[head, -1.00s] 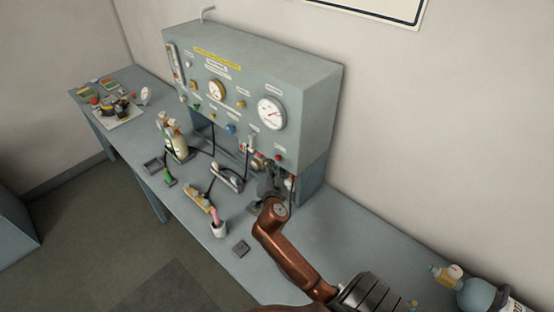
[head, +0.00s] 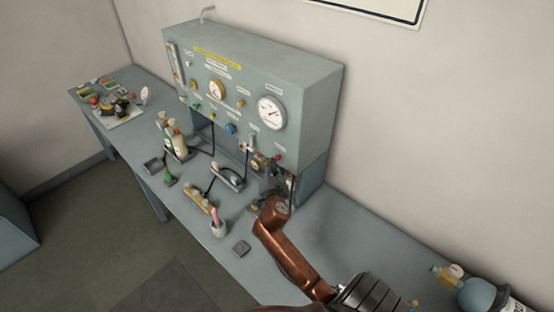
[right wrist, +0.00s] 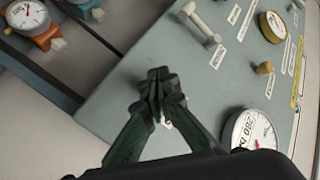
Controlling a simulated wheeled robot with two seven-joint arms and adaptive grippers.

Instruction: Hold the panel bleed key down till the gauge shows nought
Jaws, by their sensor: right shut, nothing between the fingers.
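The grey-green panel (head: 315,95) carries a large white gauge (head: 271,113) at its right end. Its needle is too small to read surely; the gauge is partly cut by my gripper body in the right wrist view (right wrist: 250,131). A small red key (head: 277,157) shows low on the panel below that gauge; its label is too small to read. My right gripper (head: 276,176) is just below the red key in the head view. In the right wrist view its fingers (right wrist: 158,75) are shut and empty before the panel, hiding whatever lies behind them. Contact cannot be told. My left gripper is out of view.
A second, yellow-rimmed gauge (head: 217,90) and several small knobs sit on the panel. A blue ball-like item (head: 478,296) lies at right. The bench between is mostly clear.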

